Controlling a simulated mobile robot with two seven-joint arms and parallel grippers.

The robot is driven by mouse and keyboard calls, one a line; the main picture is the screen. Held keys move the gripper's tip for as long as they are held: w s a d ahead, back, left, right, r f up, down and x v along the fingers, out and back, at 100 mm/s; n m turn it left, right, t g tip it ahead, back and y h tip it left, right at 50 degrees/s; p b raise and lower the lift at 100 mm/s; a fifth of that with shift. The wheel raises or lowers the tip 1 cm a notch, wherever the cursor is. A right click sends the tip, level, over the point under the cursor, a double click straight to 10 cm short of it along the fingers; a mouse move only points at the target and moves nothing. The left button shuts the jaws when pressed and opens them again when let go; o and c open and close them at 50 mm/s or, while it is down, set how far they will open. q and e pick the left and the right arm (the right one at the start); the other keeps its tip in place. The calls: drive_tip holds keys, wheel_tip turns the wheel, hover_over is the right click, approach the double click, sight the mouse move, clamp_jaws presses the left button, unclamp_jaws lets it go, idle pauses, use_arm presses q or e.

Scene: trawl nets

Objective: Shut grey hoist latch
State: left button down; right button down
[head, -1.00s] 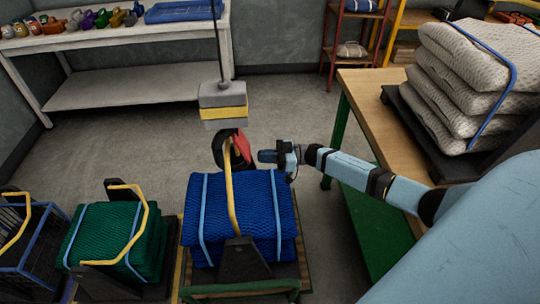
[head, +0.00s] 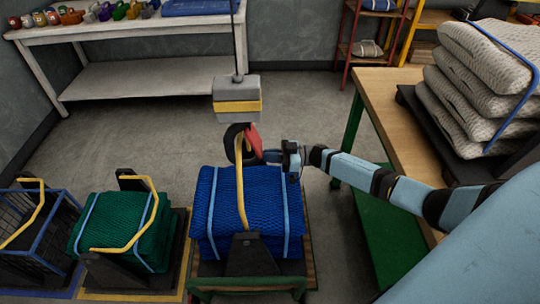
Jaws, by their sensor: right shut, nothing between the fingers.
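The grey hoist block (head: 237,88) with a yellow band hangs from a cable above the blue net bundle (head: 215,205). Below it is a dark hook with a red latch (head: 253,139); I see no grey latch on it. The hook is around or against the top of the yellow bail (head: 240,180) that rises over the blue net; which one I cannot tell. My right gripper (head: 270,156) is shut and empty, just right of the red latch. Its tip looks to touch or nearly touch the latch. My left gripper is not in view.
A green net (head: 150,215) with a yellow bail and a wire crate (head: 50,225) stand at the left. A wooden-topped table (head: 385,95) with stacked pale nets (head: 480,95) stands at the right. A white bench (head: 150,75) is at the back. The floor between is clear.

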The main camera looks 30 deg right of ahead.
drive_tip(key=v, duration=0.7)
drive_tip(key=shift+s+d+p, duration=0.15)
drive_tip(key=shift+d+p, duration=0.1)
drive_tip(key=shift+p, duration=0.05)
idle(0.3)
